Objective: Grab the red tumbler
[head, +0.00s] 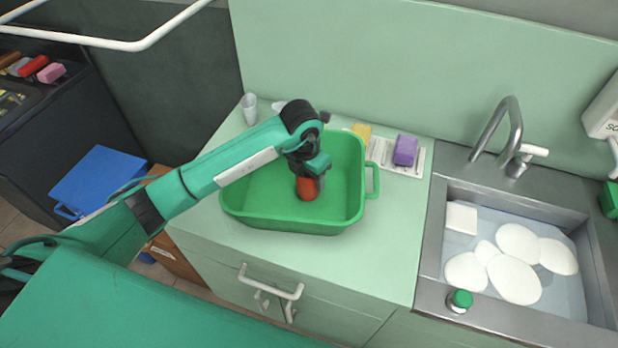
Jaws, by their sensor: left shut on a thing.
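The red tumbler (307,190) is inside the green tub (255,199) on the light green counter. My left gripper (308,178) reaches down into the tub from above and is shut on the tumbler. The gripper covers the tumbler's upper part. I cannot tell whether the tumbler touches the tub floor. My right gripper is not in view.
A clear glass (249,109) stands behind the tub at the left. A purple sponge (404,150) and a yellow sponge (362,131) lie behind it at the right. The sink (433,250) with several white dishes and a tap (511,130) is at the right.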

